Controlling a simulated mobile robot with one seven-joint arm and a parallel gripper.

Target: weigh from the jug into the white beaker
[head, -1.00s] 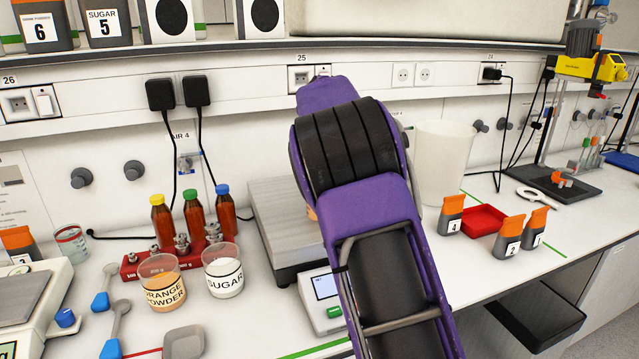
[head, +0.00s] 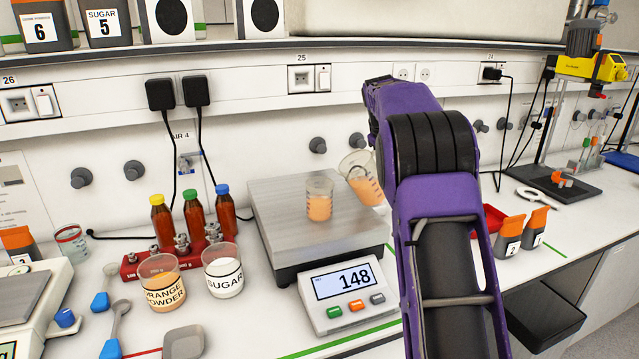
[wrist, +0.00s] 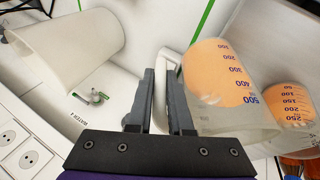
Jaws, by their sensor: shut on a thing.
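My gripper (wrist: 161,75) is shut on the pale handle of a clear graduated jug (wrist: 232,118). In the head view the jug (head: 360,170) is tilted left, its mouth just right of and above a clear beaker, with orange liquid inside. That beaker (head: 319,186) stands upright on the scale plate (head: 290,235) and also holds orange liquid; it shows at right in the wrist view (wrist: 291,98). I see no clear stream between them. The scale display (head: 346,281) reads 148. My arm hides the gripper in the head view.
A large off-white container (wrist: 75,45) stands near the gripper in the wrist view. Orange powder (head: 162,291) and sugar (head: 224,278) cups, capped bottles (head: 195,218) and a weight block stand left of the scale.

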